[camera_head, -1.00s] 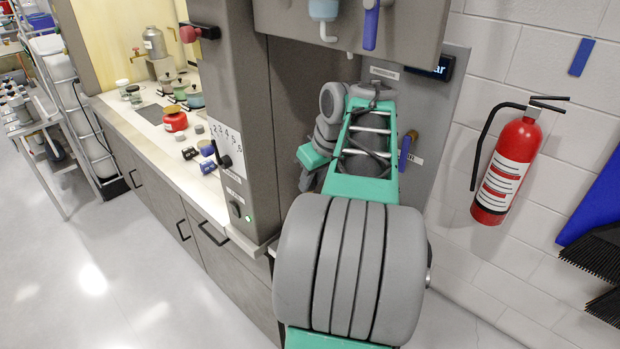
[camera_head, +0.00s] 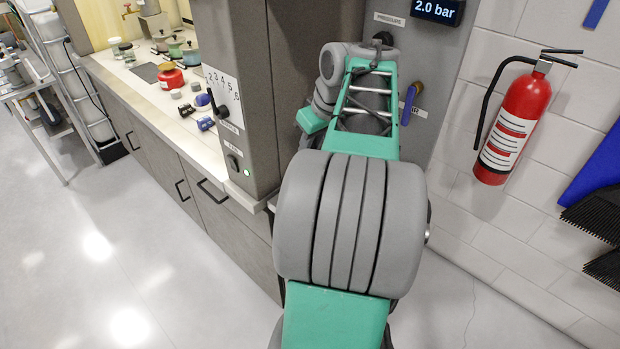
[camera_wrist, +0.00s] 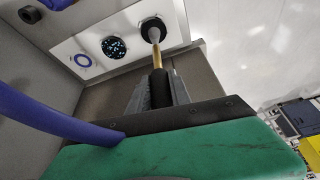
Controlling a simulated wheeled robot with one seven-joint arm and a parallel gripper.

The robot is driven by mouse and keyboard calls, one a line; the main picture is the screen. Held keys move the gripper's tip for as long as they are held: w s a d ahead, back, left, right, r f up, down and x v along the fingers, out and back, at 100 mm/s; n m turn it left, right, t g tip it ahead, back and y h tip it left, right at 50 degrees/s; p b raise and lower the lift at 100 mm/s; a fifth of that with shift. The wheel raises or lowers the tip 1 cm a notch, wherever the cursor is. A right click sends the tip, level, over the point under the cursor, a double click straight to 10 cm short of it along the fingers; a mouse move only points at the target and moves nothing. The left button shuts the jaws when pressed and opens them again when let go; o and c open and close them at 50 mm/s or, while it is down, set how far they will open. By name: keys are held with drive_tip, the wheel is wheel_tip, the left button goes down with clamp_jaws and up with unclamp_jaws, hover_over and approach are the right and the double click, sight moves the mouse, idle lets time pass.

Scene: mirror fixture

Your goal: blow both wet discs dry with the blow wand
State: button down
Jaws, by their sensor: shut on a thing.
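In the wrist view my gripper (camera_wrist: 158,90) has its grey fingers shut on the dark grip of the blow wand (camera_wrist: 157,57). The wand's brass tube points away from me and its pale tip overlaps a black disc (camera_wrist: 146,22) on a white panel (camera_wrist: 103,61). I cannot tell whether the tip touches. A dark disc (camera_wrist: 114,47) with pale specks like droplets sits left of it on the panel. I cannot tell whether the black disc is wet. My arm hides the gripper and wand in the head view.
A blue hose (camera_wrist: 50,118) crosses the wrist view's left side. In the head view a display (camera_head: 438,10) reads 2.0 bar above a blue valve lever (camera_head: 408,103). A fire extinguisher (camera_head: 513,120) hangs on the right wall. The counter (camera_head: 150,92) at left holds pots and jars.

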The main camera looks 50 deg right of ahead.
drive_tip(key=shift+s, duration=0.15)
drive_tip(key=shift+s, duration=0.3)
drive_tip(key=shift+w, duration=0.5)
drive_tip(key=shift+s, duration=0.1)
drive_tip(key=shift+s, duration=0.4)
drive_tip(key=shift+w, duration=0.5)
